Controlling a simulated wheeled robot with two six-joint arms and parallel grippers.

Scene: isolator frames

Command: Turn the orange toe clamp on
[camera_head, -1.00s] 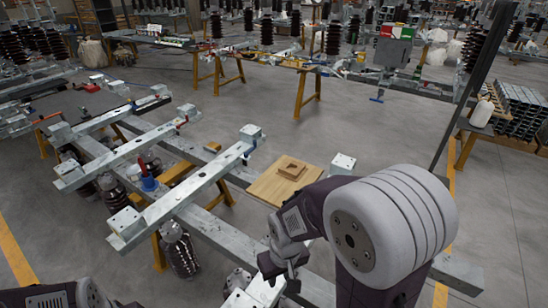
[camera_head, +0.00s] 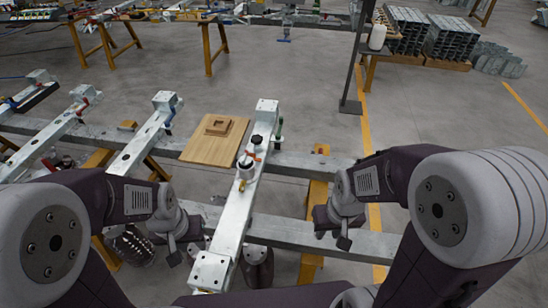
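A small orange part (camera_head: 253,156), which looks like the orange toe clamp, sits on the upper half of the grey metal beam (camera_head: 232,222) in front of me. It is small and its lever position is unclear. A black knob, a white-and-dark round fitting and a yellow part are close to it. My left gripper (camera_head: 173,256) is left of the beam, lower than the clamp in the picture and apart from it. My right gripper (camera_head: 343,241) is right of the beam, also apart from the clamp. Both point downward, and their finger gaps cannot be made out.
A wooden board (camera_head: 207,146) with a small wooden block (camera_head: 219,126) lies left of the beam's far end. Other beams (camera_head: 140,140) stand further left. A crosswise rail (camera_head: 322,237) runs under the beam, on yellow supports. A dark pole (camera_head: 352,75) rises at the back right.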

